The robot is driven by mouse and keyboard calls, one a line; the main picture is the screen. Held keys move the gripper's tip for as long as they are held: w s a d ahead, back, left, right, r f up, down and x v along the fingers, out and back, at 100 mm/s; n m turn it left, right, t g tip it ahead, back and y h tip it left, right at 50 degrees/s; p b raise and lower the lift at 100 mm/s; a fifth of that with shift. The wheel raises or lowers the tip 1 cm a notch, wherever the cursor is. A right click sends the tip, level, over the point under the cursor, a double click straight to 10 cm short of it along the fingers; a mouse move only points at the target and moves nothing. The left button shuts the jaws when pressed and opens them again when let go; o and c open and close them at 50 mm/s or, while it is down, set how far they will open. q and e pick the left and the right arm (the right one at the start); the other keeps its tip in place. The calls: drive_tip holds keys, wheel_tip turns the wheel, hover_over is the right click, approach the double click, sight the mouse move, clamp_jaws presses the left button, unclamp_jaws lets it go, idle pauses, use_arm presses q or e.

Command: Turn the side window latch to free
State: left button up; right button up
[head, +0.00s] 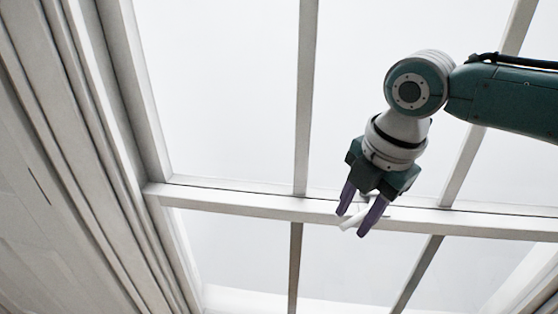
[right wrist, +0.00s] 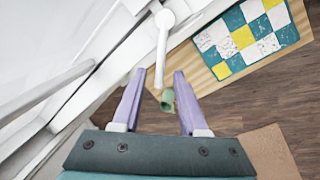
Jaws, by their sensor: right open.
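The white window latch (right wrist: 162,48) shows in the right wrist view as a round hub with a straight lever pointing down the picture. Its lever end lies between my right gripper's fingertips (right wrist: 158,74), with a gap to both purple fingers. In the head view the latch (head: 348,224) is a small white piece at the window's cross rail (head: 250,205), partly hidden by my right gripper (head: 352,224). The right gripper is open around the lever there. I cannot tell whether a finger touches it. My left gripper is not in view.
Window bars (head: 304,100) and pale panes surround the gripper, with a panelled wall (head: 50,180) at left. Far below, the right wrist view shows a patchwork cloth (right wrist: 242,36) on a wooden surface (right wrist: 205,75), a small green cylinder (right wrist: 167,100) and a brown plank floor (right wrist: 255,95).

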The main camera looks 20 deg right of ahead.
drive_tip(key=shift+c, duration=0.2)
clamp_jaws()
idle(1.1)
